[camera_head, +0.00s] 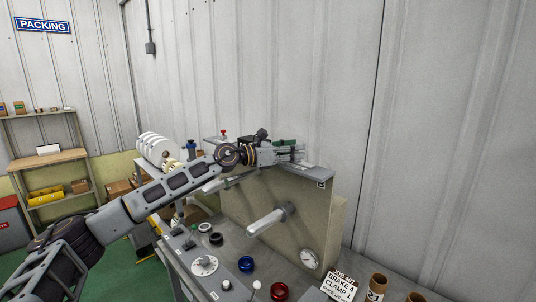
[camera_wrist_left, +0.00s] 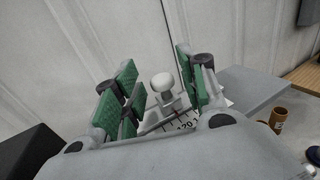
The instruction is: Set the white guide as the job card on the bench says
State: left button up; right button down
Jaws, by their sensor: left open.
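The white guide's round knob (camera_wrist_left: 162,83) stands upright on a short stem in the left wrist view. A printed scale (camera_wrist_left: 185,126) lies below it, with 120 readable. My left gripper (camera_head: 293,151) is over the top of the machine (camera_head: 323,182) in the head view. It is open, with its green-padded fingers on either side of the knob; I cannot tell whether they touch it. The fingers hide part of the scale. The job card (camera_head: 342,286) lies at the bench's front and reads BRAKE 4, CLAMP 1; its guide line is too small to read. My right gripper is out of view.
A pale roller (camera_head: 270,219) sticks out of the machine's front. Below are a dial (camera_head: 205,265), a gauge (camera_head: 309,258), a blue knob (camera_head: 246,264) and a red knob (camera_head: 279,291). Cardboard cores (camera_head: 378,283) stand at the right. A wall rises close behind.

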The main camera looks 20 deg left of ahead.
pick_arm(q)
jog(key=v, duration=1.1)
dwell(0.5)
dwell(0.7)
